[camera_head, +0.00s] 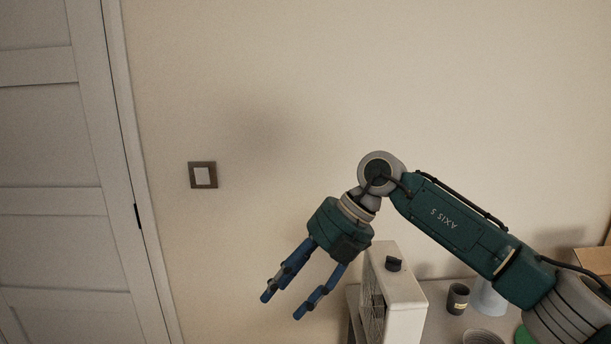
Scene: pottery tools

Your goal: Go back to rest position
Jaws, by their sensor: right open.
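My right arm comes in from the lower right. My right gripper (283,306) hangs at the lower middle, pointing down and to the left. Its blue fingers are apart with nothing between them. It is in front of the bare wall, left of a white box-like unit (402,300) on the table. My left gripper is not in view.
The grey table (440,318) at the lower right holds a dark labelled cup (457,298), a light grey vessel (489,299) and a round bowl (484,337). A cardboard box (593,261) is at the right edge. A panelled door (50,150) and light switch (203,175) are left.

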